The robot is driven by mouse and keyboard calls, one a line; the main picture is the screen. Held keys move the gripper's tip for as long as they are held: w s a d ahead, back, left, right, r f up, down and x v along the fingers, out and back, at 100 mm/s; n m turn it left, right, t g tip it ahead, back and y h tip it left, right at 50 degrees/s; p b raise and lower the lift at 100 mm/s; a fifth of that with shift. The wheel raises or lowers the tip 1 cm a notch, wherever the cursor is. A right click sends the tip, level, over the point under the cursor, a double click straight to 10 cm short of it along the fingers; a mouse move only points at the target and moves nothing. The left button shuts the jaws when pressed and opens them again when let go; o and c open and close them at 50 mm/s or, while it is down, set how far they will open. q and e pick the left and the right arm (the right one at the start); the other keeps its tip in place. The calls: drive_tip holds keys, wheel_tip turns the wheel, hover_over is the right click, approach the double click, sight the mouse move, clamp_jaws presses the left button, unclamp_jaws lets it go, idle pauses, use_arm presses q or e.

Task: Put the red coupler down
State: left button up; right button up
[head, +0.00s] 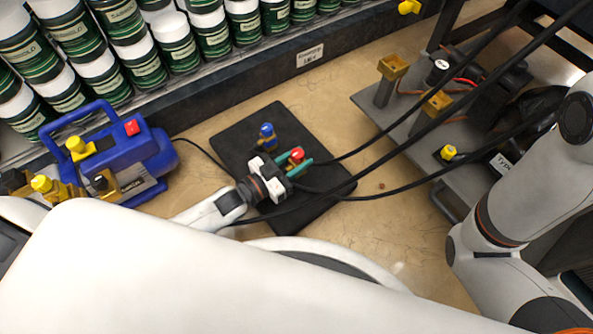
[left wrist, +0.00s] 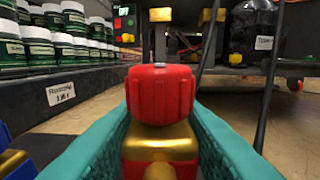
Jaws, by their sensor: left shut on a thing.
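The red coupler (head: 297,154) is between the teal fingers of my left gripper (head: 294,163), over the black mat (head: 232,146). In the left wrist view the red coupler (left wrist: 160,92) has a ribbed red cap and a gold body. It looks upright, with a teal finger on each side. I cannot tell whether its base touches the mat. A blue coupler (head: 267,131) stands on the mat just behind my left gripper. My right gripper is out of view.
A blue pump (head: 139,150) stands left of the mat. A grey cart (head: 393,127) with gold fittings and a yellow coupler (head: 448,152) stands at the right. Black hoses (head: 395,182) cross above the mat. Shelved cans (head: 174,40) line the back. Bare floor lies around the mat.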

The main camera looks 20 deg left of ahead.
use_arm(q)
wheel_tip(320, 180, down, 4)
drive_tip(key=b, duration=0.3)
drive_tip(key=shift+r, duration=0.35)
drive_tip(key=o, duration=1.1)
drive_tip(key=shift+f, duration=0.2)
drive_tip(key=shift+r, duration=0.1)
